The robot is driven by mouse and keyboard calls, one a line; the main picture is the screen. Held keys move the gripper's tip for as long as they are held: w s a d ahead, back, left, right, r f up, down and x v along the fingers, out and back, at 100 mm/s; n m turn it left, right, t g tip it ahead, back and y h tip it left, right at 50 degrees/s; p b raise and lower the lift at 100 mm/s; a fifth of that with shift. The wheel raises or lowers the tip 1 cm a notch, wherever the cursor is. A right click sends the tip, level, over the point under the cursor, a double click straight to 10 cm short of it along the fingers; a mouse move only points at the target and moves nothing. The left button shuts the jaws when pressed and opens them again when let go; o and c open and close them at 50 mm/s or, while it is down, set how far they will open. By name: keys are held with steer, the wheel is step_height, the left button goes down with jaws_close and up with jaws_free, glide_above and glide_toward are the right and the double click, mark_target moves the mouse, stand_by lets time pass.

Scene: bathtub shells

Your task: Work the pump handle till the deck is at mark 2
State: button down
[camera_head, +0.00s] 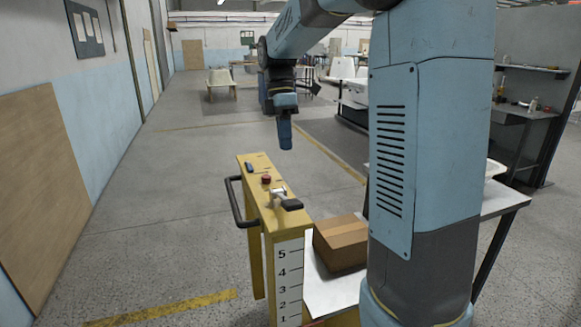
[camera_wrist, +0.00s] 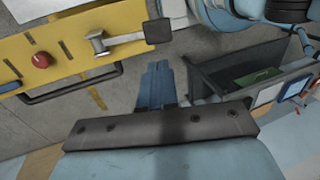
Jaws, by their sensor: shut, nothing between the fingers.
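The pump handle (camera_head: 291,204) is a short metal lever with a black grip on top of a yellow column (camera_head: 258,235). It also shows in the wrist view, its black grip (camera_wrist: 157,31) pointing right. A white scale plate (camera_head: 289,278) on the column's front carries marks 1 to 5. The pale deck (camera_head: 322,292) is beside the column's foot, low against the scale; its exact mark is hard to read. My gripper (camera_head: 286,146) is shut and empty, above and beyond the column, apart from the handle. Its blue fingers (camera_wrist: 155,86) show in the wrist view.
A cardboard box (camera_head: 343,243) sits on the deck. A red knob (camera_head: 266,179) is on the column top, and a black bar (camera_head: 236,204) sticks out at its left side. Open floor (camera_head: 160,215) lies left; my arm hides part of the right.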

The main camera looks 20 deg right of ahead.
mark_target(291, 202)
steer(key=x, duration=1.3)
steer(key=shift+f, duration=0.15)
